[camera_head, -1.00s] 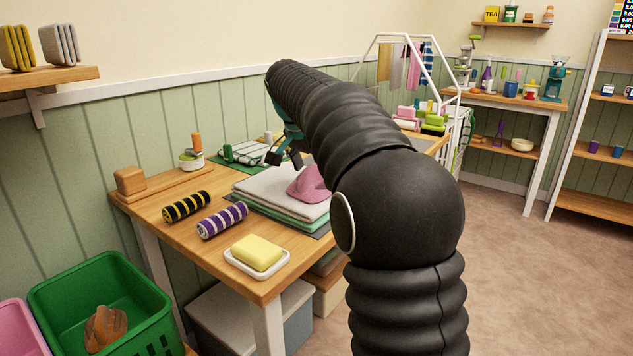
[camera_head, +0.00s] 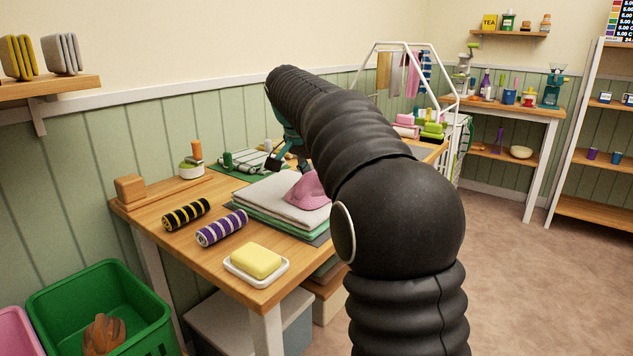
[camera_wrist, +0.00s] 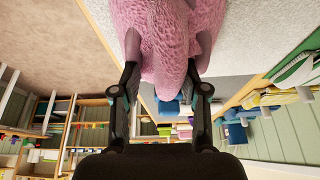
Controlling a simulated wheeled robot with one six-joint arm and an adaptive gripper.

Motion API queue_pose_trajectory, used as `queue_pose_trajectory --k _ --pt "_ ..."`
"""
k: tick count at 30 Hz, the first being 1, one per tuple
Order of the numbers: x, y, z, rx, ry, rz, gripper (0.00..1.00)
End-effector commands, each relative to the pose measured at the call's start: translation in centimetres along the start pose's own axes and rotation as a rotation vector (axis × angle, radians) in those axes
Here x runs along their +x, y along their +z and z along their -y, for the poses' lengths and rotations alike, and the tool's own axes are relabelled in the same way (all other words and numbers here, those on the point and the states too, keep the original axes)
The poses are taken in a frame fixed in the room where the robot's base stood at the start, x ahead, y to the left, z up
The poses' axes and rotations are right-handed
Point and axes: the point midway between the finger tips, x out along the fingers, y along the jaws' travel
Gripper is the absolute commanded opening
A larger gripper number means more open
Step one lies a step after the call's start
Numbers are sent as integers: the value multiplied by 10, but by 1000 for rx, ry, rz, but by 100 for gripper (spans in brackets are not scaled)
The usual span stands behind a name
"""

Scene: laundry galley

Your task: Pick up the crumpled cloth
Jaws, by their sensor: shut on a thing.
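The crumpled cloth (camera_head: 307,190) is a pink, peaked heap on top of a stack of folded towels (camera_head: 262,199), light grey over green, on the wooden table. My gripper (camera_head: 288,162) is at the cloth's far side in the head view, partly hidden by my arm. In the wrist view, the two fingers of my gripper (camera_wrist: 162,77) are on either side of a bunched part of the pink cloth (camera_wrist: 165,45), shut on it. The cloth's underside is hidden, so I cannot tell whether it is clear of the towels.
A black-and-yellow roll (camera_head: 186,214), a purple-and-white roll (camera_head: 221,228) and a yellow block on a white dish (camera_head: 284,268) lie on the near part of the table. A green basket (camera_head: 140,300) stands at lower left. A white drying rack (camera_head: 443,75) stands behind.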

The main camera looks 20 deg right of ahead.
Motion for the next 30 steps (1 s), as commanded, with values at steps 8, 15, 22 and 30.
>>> queue_pose_trajectory --k 8,15,22,30 --pt "-12 -4 1 -4 12 15 0" --pt "-41 -27 -24 3 9 8 0" --pt "-63 -53 -68 3 7 6 0" --pt "-78 -73 -101 0 7 5 0"
